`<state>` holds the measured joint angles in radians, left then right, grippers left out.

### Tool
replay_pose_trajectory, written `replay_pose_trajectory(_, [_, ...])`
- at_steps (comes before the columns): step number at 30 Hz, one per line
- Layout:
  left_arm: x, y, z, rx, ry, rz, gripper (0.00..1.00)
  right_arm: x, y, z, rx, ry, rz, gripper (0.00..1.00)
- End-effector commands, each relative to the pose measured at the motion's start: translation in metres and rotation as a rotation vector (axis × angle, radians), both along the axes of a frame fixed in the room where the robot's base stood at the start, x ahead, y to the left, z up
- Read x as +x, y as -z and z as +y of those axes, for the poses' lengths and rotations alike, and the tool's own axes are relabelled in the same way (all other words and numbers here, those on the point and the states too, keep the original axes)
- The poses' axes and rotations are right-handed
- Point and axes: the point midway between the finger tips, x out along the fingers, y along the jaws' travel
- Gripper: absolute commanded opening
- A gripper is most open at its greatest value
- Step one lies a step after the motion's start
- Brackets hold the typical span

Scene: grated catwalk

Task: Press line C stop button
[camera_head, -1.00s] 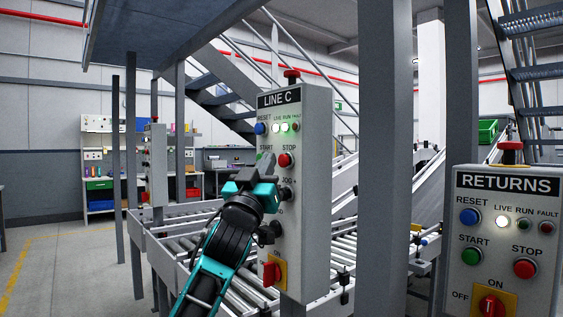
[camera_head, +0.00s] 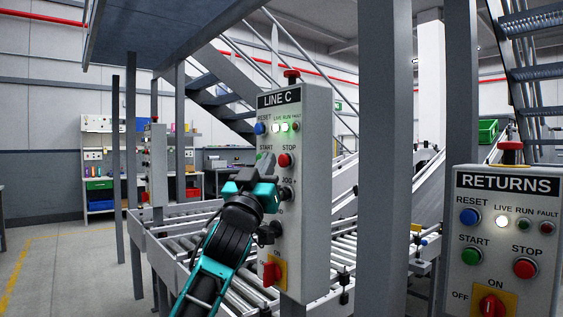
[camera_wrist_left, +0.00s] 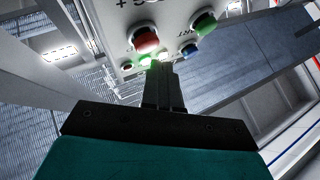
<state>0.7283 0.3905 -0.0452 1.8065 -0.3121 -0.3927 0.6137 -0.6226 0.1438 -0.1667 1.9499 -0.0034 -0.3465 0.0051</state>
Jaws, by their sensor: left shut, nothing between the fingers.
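The grey LINE C control box (camera_head: 312,180) stands on a post in the middle of the head view. Its red STOP button (camera_head: 284,160) is in plain view, and a red button also shows at the top of the left wrist view (camera_wrist_left: 146,40). My left gripper (camera_head: 266,162) is shut and empty, with its fingertips just left of the STOP button, in front of the START area. The green START button is hidden by the gripper in the head view but shows in the wrist view (camera_wrist_left: 203,23). I cannot tell whether the fingertips touch the panel. My right gripper is not in view.
The LINE C live and run lamps (camera_head: 280,127) are lit. A red mushroom button (camera_head: 291,76) tops the box. A roller conveyor (camera_head: 190,235) runs behind the LINE C box.

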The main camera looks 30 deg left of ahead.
Motion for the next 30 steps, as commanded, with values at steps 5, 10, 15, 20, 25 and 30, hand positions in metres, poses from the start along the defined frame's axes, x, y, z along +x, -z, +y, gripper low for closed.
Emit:
replay_pose_trajectory(5, [0.0, 0.0, 0.0, 0.0, 0.0, 0.0, 0.0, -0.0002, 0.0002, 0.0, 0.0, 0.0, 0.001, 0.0])
replay_pose_trajectory(10, [0.0003, -0.0001, -0.0002, 0.0, 0.0, 0.0, 0.0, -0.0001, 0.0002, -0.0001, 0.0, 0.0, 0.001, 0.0])
replay_pose_trajectory(15, [0.0045, -0.0003, -0.0017, -0.002, 0.0, 0.001, 0.0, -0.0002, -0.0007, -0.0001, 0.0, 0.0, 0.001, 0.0])
replay_pose_trajectory(20, [0.008, 0.0, -0.0032, -0.001, -0.001, 0.0, 0.0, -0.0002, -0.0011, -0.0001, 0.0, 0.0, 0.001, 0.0])
replay_pose_trajectory(25, [0.008, 0.0, -0.0032, 0.0, 0.0, 0.0, 0.0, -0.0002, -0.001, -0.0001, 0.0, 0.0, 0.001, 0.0])
replay_pose_trajectory(30, [0.0083, -0.0001, -0.0033, 0.0, 0.0, 0.0, 0.0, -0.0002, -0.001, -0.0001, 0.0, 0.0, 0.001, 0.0])
